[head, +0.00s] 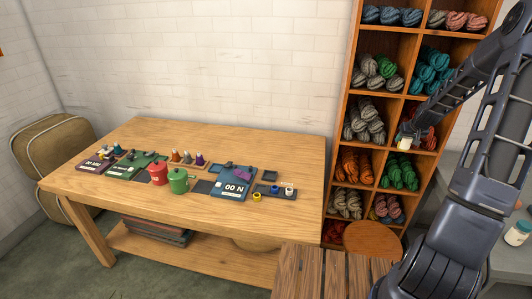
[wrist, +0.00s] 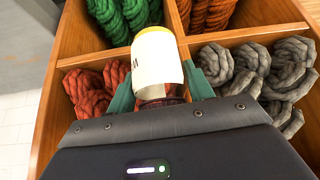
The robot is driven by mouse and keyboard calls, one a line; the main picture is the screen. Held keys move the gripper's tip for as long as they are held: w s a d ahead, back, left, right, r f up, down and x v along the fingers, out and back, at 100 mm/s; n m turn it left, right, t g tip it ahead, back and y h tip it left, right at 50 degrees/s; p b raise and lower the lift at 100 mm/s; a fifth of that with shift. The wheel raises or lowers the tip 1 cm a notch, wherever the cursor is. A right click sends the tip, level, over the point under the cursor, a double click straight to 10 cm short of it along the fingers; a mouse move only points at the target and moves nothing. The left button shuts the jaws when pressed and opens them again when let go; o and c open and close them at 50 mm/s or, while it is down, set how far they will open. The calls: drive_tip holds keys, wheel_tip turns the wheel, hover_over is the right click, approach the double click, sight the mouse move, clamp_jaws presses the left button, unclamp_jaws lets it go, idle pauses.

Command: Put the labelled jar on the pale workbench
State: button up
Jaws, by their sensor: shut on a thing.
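The labelled jar (wrist: 158,70) has a yellow lid and a white wraparound label with dark marks. My gripper (wrist: 160,88) is shut on it, with one teal finger on each side. In the head view the jar (head: 404,142) is small and pale, held by my gripper (head: 409,134) in front of the wool shelf. The pale wooden workbench (head: 255,150) stands against the white wall, left of the shelf and apart from the jar. Part of the jar's lower end is hidden by the gripper in the wrist view.
The orange-brown shelf (head: 345,112) holds wool skeins in cubbies close around my gripper. Pots, cones and dark boxes crowd the workbench's middle; its right end and back are clear. A round stool (head: 371,240) and slatted wood (head: 330,268) stand in front. Another jar (head: 518,233) sits on a grey counter.

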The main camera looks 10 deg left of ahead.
drive_tip(key=s+a+r+n+g+y, duration=0.1)
drive_tip(key=a+n+y, duration=0.45)
drive_tip(key=a, duration=2.45)
drive_tip(key=s+a+r+n+g, duration=0.1)
drive_tip(key=s+a+r+n, duration=0.15)
drive_tip(key=a, duration=0.55)
drive_tip(key=s+a+r+n+g, duration=0.1)
drive_tip(key=s+a+n, duration=0.2)
drive_tip(key=a, duration=0.4)
drive_tip(key=s+a+r+n+g, duration=0.1)
drive_tip(key=s+a+n, duration=0.15)
drive_tip(key=a, duration=0.55)
wheel_tip(320, 180, down, 20)
drive_tip(key=shift+s+d, duration=0.1)
drive_tip(key=shift+f, duration=0.1)
drive_tip(key=o, duration=1.1)
drive_tip(key=v, duration=1.2)
drive_tip(key=shift+d, duration=0.15)
drive_tip(key=shift+d, duration=0.1)
